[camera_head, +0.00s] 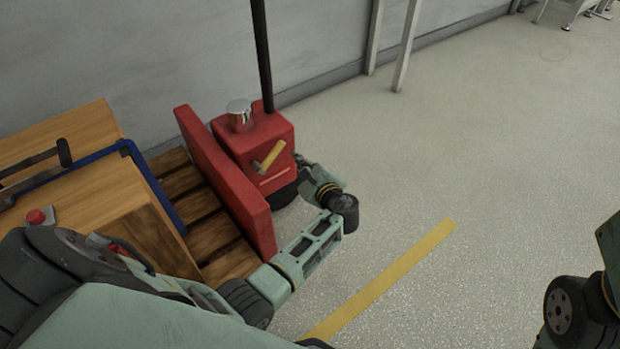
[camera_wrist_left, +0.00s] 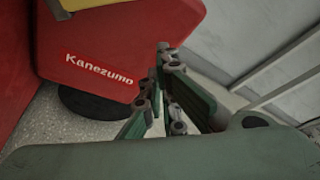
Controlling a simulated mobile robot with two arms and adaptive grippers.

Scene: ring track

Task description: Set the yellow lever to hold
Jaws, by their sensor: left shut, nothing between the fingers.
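The yellow lever (camera_head: 269,157) sits on the side of a red machine block (camera_head: 252,143), tilted with its upper end to the right. Beside the lever is a pale line on the red face. In the left wrist view, part of the yellow lever (camera_wrist_left: 90,4) shows at the top edge, above the white "Kanezumo" lettering (camera_wrist_left: 98,67). My left gripper (camera_head: 303,161) is shut and empty, just right of the red block and close to the lever. Its fingers (camera_wrist_left: 165,50) show in the left wrist view. My right gripper is out of view; only part of the right arm shows.
A red upright panel (camera_head: 222,180) and a wooden slatted deck (camera_head: 185,187) stand left of the block. A metal cup (camera_head: 239,113) and a black pole (camera_head: 262,50) are on top. Wooden boxes fill the left. Open floor with a yellow stripe (camera_head: 385,277) lies right.

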